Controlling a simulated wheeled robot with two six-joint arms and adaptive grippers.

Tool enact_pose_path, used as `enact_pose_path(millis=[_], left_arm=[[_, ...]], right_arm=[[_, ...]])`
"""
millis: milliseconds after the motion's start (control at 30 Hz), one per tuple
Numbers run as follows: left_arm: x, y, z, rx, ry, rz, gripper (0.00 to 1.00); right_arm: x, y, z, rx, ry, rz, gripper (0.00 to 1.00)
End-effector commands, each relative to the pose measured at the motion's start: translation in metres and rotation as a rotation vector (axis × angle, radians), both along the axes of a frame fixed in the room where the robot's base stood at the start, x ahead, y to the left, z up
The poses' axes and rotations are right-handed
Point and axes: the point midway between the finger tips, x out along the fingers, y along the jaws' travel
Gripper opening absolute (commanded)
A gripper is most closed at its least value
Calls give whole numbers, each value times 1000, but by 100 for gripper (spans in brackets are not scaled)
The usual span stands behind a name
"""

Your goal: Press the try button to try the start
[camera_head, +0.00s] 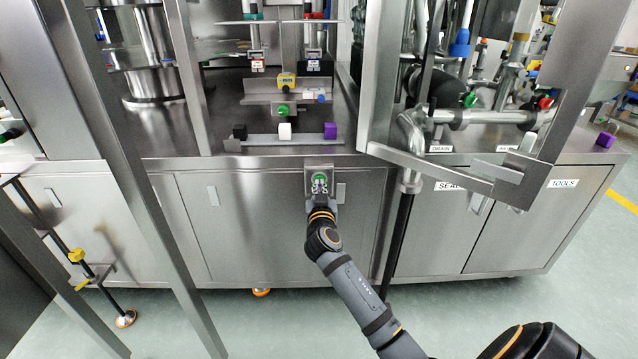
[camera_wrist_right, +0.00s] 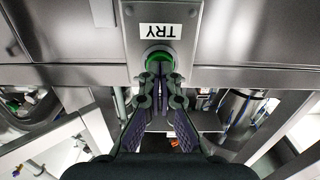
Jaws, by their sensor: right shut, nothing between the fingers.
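The try button is a round green button (camera_head: 319,178) on a small grey metal box (camera_head: 312,170) at the front of the steel cabinet. In the right wrist view the green button (camera_wrist_right: 158,60) sits beside a white TRY label (camera_wrist_right: 160,31), which appears upside down. My right gripper (camera_head: 319,188) is shut and empty, its fingertips right at the button. In the right wrist view the fingertips (camera_wrist_right: 159,72) overlap the button's face; whether they touch it I cannot tell. My left gripper is not in view.
A steel post and open door frame (camera_head: 385,80) stand right of the button. A slanted steel post (camera_head: 120,170) stands at left. The floor in front is partly clear.

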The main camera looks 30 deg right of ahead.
Motion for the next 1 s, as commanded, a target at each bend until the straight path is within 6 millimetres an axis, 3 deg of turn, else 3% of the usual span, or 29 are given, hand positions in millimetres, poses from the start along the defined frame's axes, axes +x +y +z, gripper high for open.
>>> enact_pose_path(millis=[733,1000], left_arm=[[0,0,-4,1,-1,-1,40],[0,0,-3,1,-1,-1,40]], right_arm=[[7,-4,0,1,1,0,0],[-9,6,-1,0,1,1,0]])
